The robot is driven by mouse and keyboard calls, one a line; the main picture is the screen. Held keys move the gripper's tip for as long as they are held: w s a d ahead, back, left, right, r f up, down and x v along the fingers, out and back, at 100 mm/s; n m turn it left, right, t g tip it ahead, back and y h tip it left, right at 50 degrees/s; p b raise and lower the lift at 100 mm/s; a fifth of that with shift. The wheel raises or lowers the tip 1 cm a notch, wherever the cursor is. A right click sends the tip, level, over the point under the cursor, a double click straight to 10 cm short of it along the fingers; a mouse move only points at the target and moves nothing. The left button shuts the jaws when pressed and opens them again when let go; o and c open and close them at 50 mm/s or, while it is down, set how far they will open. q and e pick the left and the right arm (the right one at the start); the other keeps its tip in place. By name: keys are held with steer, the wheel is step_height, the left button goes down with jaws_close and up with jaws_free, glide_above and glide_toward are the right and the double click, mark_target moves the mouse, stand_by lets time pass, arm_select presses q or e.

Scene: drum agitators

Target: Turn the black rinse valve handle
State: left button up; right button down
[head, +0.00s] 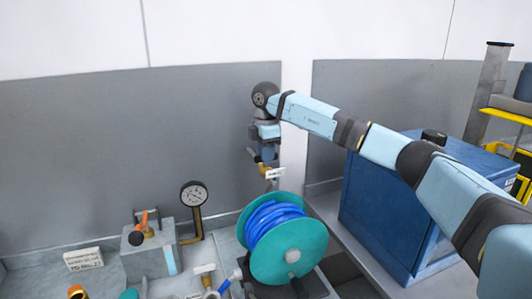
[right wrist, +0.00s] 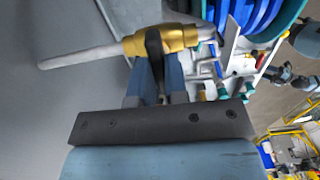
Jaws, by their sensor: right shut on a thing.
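The black rinse valve handle (right wrist: 153,45) shows in the right wrist view, across the brass valve body (right wrist: 180,38) on a pale pipe (right wrist: 85,57). My right gripper (right wrist: 155,72) is shut on this handle, with its blue fingers at the handle's lower part. In the head view my right gripper (head: 266,157) points down at the brass valve (head: 263,170), beside a small white tag (head: 275,173). The handle itself is too small and hidden to tell there. My left gripper is not in view.
A teal reel with blue hose (head: 275,228) stands just below the valve. A pressure gauge (head: 194,194) and an orange-handled valve (head: 143,222) are at the left. A blue cabinet (head: 385,205) stands under my right arm. A grey wall panel (head: 120,150) is behind.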

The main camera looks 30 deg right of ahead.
steer(key=shift+d+r, duration=0.1)
steer(key=c, duration=1.1)
jaws_free()
steer(key=shift+c, duration=0.2)
step_height(320, 180, up, 14)
steer(key=b, duration=0.1)
steer(key=shift+f, duration=0.2)
